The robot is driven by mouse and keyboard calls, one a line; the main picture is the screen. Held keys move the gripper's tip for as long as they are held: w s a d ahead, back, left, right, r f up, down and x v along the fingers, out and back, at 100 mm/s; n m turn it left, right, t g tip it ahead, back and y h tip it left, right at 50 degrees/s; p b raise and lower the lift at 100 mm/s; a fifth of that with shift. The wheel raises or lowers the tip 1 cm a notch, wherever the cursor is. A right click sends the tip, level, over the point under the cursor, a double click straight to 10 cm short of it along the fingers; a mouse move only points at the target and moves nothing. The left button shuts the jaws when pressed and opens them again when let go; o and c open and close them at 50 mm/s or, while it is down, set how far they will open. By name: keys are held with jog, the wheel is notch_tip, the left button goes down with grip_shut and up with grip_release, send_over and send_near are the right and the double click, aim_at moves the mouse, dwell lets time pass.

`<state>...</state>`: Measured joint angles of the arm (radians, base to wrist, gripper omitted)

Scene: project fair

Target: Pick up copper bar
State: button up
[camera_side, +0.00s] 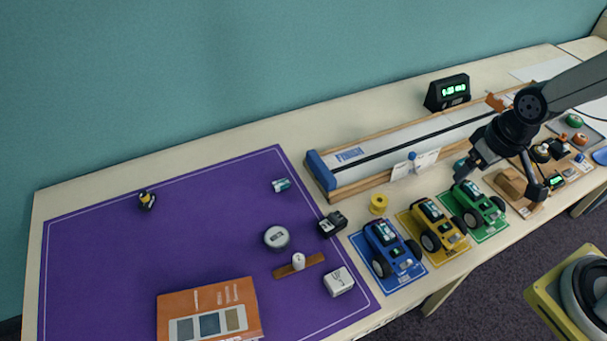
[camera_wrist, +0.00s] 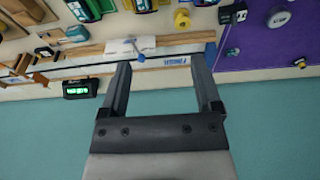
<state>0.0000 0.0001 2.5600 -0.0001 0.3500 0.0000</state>
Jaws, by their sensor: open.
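A flat copper-brown bar (camera_side: 314,261) lies on the purple mat (camera_side: 100,260) in the side view, left of the blue car's card. A small white upright piece (camera_side: 298,261) stands on or against its middle and hides part of it. I do not make the bar out in the wrist view. My gripper (camera_side: 503,180) is far to the right of the bar, raised above the bench by the green car. In the wrist view my gripper (camera_wrist: 161,65) is open, with nothing between its fingers.
Around the bar lie a grey round disc (camera_side: 277,237), a white block (camera_side: 339,281), a black block (camera_side: 332,223) and an orange book (camera_side: 210,311). Blue (camera_side: 391,247), yellow (camera_side: 438,226) and green (camera_side: 478,204) cars and a long track (camera_side: 370,161) lie between bar and gripper.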

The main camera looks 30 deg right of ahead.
jog(key=shift+a, duration=0.1)
jog(key=m+g+y, duration=0.3)
jog(key=m+y, duration=0.9)
jog(key=m, duration=0.4)
send_near(300, 258)
jog(key=s+a+r, duration=0.2)
jog(key=s, duration=0.2)
jog(key=f+m, duration=0.1)
jog(key=w+a+f+m+t, duration=0.1)
jog(key=f, duration=0.1)
jog(key=w+f+m+t+y, duration=0.1)
jog(key=shift+w+a+f+m, duration=0.15)
jog(key=shift+a+m, duration=0.15)
jog(key=shift+a, duration=0.05)
jog(key=shift+w+f+m+t, duration=0.2)
jog(key=shift+f+m+t, duration=0.1)
jog(key=shift+t, duration=0.2)
jog(key=shift+a, duration=0.1)
jog(key=shift+x, duration=1.25)
